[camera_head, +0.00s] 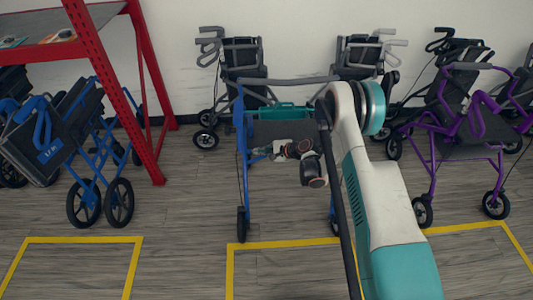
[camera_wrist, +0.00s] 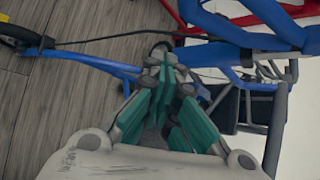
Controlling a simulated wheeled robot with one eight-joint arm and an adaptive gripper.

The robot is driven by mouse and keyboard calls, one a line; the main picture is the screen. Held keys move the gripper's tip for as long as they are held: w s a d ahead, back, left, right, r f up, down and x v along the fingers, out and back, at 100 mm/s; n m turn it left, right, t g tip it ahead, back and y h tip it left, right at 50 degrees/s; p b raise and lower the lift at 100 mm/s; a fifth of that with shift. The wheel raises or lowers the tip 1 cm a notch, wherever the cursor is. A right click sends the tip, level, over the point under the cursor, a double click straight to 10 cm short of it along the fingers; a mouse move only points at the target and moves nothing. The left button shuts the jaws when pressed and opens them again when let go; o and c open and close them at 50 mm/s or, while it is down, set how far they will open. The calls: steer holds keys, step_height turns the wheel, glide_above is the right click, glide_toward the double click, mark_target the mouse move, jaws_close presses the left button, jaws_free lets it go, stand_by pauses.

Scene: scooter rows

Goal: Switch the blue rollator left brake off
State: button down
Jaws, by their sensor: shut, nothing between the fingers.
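The blue rollator (camera_head: 242,165) stands upright in the middle of the head view, with a grey bar across its top. My arm hides much of its right side. My gripper (camera_head: 254,154) is beside its left blue post. In the wrist view my gripper (camera_wrist: 164,68) has its teal fingers together and empty. Blue tubes (camera_wrist: 105,66) and a black cable run close past the fingertips. A thick blue part (camera_wrist: 245,32) lies up and right of them. I cannot clearly single out the left brake lever or tell its setting.
A folded blue walker (camera_head: 85,150) stands at left by the red rack (camera_head: 100,60). Black walkers (camera_head: 243,62) line the back wall. A purple rollator (camera_head: 465,125) stands at right. Yellow lines (camera_head: 85,240) mark the floor, clear at front left.

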mark_target(240, 135)
steer(key=a+b, duration=0.2)
steer(key=a, duration=0.3)
steer(key=shift+b, duration=0.3)
steer(key=shift+r, duration=0.1)
steer(key=s+r+m+g+p, duration=0.2)
steer(key=s+r+g+p, duration=0.1)
steer(key=r, duration=0.3)
steer(key=shift+s+r+g+h, duration=0.35)
steer(key=shift+s+g, duration=0.25)
steer(key=shift+s, duration=0.3)
steer(key=shift+a, duration=0.1)
